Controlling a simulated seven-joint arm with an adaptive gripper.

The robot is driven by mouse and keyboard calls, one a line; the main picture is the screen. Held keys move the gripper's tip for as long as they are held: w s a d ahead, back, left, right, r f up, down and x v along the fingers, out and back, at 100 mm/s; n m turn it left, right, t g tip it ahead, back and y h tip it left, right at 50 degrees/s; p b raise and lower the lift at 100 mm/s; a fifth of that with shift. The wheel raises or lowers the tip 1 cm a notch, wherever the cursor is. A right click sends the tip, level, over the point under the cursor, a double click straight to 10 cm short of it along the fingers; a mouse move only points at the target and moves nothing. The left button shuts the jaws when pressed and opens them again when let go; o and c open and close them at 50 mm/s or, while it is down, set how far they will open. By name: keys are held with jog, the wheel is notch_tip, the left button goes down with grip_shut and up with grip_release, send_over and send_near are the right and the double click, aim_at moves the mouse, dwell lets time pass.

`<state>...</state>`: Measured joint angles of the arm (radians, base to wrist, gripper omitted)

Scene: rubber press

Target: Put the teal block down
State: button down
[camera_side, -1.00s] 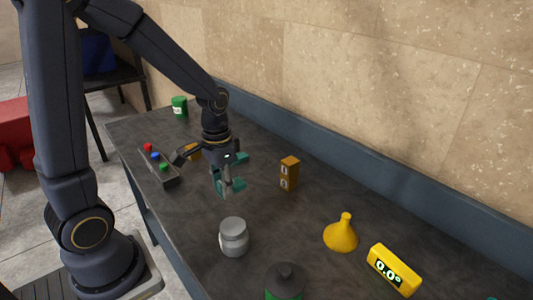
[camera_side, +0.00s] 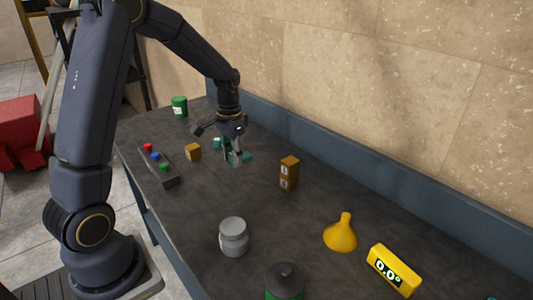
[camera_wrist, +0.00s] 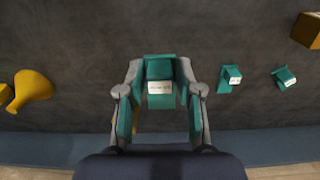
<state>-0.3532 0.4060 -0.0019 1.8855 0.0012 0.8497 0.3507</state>
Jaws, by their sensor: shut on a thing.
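My gripper (camera_side: 236,158) is over the back part of the dark table, beside the wall edge. In the wrist view my gripper (camera_wrist: 159,72) is shut on a teal block (camera_wrist: 160,72) with a pale label; the block sits between the two fingertips. Teal also shows at the fingers in the side view, partly hidden by them. I cannot tell whether the held block touches the table. Two other teal blocks, one nearer (camera_wrist: 230,76) and one farther (camera_wrist: 285,78), lie to the right in the wrist view, apart from the held one.
An orange cube (camera_side: 193,152) and a button box (camera_side: 160,167) are left of my gripper. A taller orange block (camera_side: 289,174) stands to its right. A grey jar (camera_side: 233,237), yellow funnel (camera_side: 341,235) and yellow display (camera_side: 394,270) are nearer.

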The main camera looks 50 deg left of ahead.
aim_at(244, 152)
jog(key=w+f, duration=0.1)
jog(key=w, duration=0.2)
jog(key=w+a+f, duration=0.1)
jog(key=shift+w+a+f, duration=0.1)
jog(key=shift+w+f, duration=0.2)
jog(key=w+f, duration=0.2)
jog(key=w+a+f, duration=0.1)
jog(key=w+f, duration=0.1)
jog(key=f, duration=0.1)
jog(key=shift+a+f, duration=0.1)
jog(key=shift+f, duration=1.5)
jog(key=shift+f, duration=0.1)
jog(key=c, duration=0.8)
grip_release()
jog(key=shift+o, duration=0.2)
